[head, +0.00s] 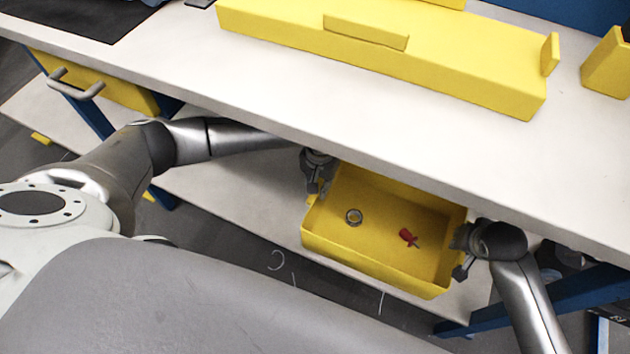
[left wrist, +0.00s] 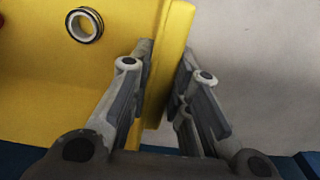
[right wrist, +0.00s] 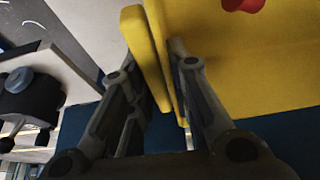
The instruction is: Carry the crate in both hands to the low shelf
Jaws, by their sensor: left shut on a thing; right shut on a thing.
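The yellow crate (head: 375,262) is below the worktop's front edge, over the low shelf (head: 225,205). Its far side is partly hidden by the worktop. A metal ring (head: 354,217) and a small red part (head: 408,237) lie in it. My left gripper (head: 318,188) is shut on the crate's left wall, which also shows between the fingers in the left wrist view (left wrist: 166,70). My right gripper (head: 464,255) is shut on the right wall, seen in the right wrist view (right wrist: 150,55). I cannot tell whether the crate touches the shelf.
The white worktop (head: 420,150) overhangs the crate and both grippers. A long yellow fixture (head: 450,75) stands on it. A yellow drawer (head: 110,88) with a grey handle is at the left. Blue frame legs (head: 560,300) stand at the right. Bare shelf shows left of the crate.

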